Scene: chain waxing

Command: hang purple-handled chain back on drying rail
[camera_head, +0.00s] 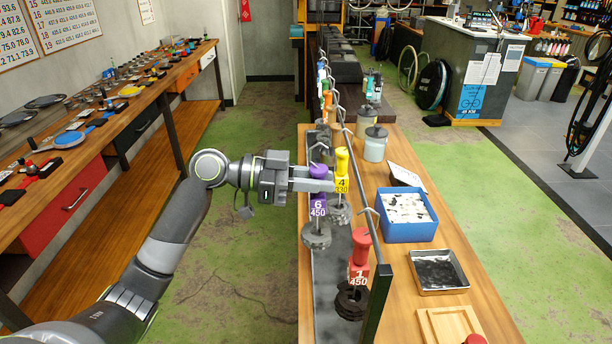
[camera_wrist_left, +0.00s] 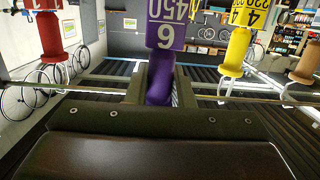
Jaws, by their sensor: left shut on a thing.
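The purple-handled chain (camera_head: 318,205), tagged 6 450, is upright, with a dark coiled chain at its bottom over the dark drip tray (camera_head: 330,268). My left gripper (camera_head: 322,182) reaches in from the left and is shut on its purple handle. In the left wrist view the purple handle (camera_wrist_left: 160,78) sits between the fingers, upside down. The drying rail (camera_head: 362,200) runs away from me just right of the purple handle. I cannot tell whether its hook touches the rail. My right gripper is not in view.
A yellow-handled chain (camera_head: 342,170) hangs close behind the purple one, and a red-handled chain (camera_head: 360,250) hangs nearer. A blue bin (camera_head: 407,230), a metal tray (camera_head: 437,285) and jars (camera_head: 375,150) stand on the bench to the right. Green floor lies left of the bench.

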